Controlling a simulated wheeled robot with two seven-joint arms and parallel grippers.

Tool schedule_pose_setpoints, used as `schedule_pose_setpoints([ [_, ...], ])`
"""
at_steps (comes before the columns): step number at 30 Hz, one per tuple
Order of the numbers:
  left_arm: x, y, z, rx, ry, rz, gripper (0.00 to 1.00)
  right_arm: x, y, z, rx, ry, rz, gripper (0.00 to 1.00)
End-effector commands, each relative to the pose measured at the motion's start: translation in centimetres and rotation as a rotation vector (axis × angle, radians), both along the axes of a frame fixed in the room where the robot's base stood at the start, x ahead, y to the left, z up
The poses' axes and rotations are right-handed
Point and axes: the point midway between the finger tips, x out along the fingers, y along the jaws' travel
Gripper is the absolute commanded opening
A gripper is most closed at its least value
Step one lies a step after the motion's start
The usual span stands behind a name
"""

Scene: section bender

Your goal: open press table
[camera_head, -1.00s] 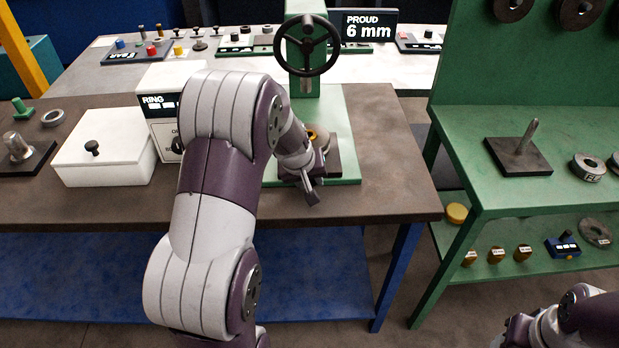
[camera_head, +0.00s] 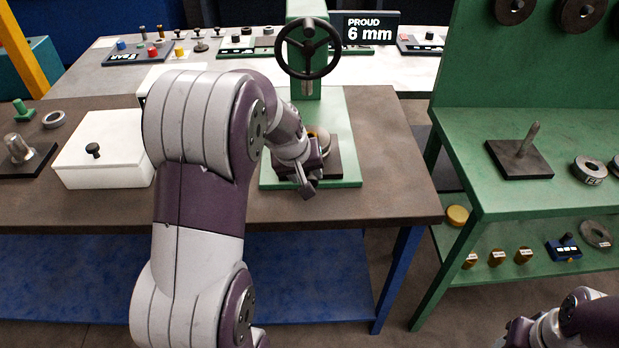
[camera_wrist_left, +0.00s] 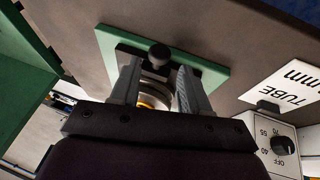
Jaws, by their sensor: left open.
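The green press (camera_head: 305,88) stands on the brown bench with a black handwheel (camera_head: 308,47) on top and a green base plate (camera_head: 345,118). A dark block (camera_head: 333,170) lies on that plate, with a round metal part (camera_head: 325,138) partly hidden by my left gripper (camera_head: 306,180). In the left wrist view my left gripper (camera_wrist_left: 153,85) is open. A black knob (camera_wrist_left: 159,54) and a metal ring with a yellow piece (camera_wrist_left: 153,97) show between its fingers; I cannot tell whether they touch. My right gripper (camera_head: 512,338) is low at the right; its jaws are unclear.
A white lidded box (camera_head: 105,165) stands left on the bench. A control box with a dial (camera_wrist_left: 285,145) shows in the wrist view. A green shelf (camera_head: 455,130) with a peg stand (camera_head: 520,157) is at the right. The bench's front right corner is clear.

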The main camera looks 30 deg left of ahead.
Motion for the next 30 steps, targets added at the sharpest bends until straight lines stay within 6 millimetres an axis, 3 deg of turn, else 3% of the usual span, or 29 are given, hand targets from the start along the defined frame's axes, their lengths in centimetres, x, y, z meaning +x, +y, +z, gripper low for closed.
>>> schedule_pose_setpoints([
  [1,-0.5,0.0,1.4,0.002,-0.005,0.0,0.46,0.0,0.0,0.1,0.0,0.0,0.0,0.51],
  [6,-2.2,-0.1,4.7,0.002,-0.003,0.002,0.46,0.0,0.0,0.1,0.0,0.0,0.0,0.51],
  [12,-3.1,-0.2,6.2,0.0,0.0,0.0,0.46,0.0,0.0,0.1,0.0,0.0,0.0,0.51],
  [26,-3.0,-0.2,6.3,0.004,-0.002,-0.003,0.46,0.0,0.0,0.1,0.0,0.0,0.0,0.51],
  [28,-4.0,-0.1,5.2,0.027,0.023,-0.025,0.46,0.0,0.0,0.1,0.0,0.0,0.0,0.51],
  [30,-6.8,-1.6,2.9,0.054,0.097,-0.098,0.46,0.0,0.0,0.2,0.0,0.0,0.0,0.51],
])
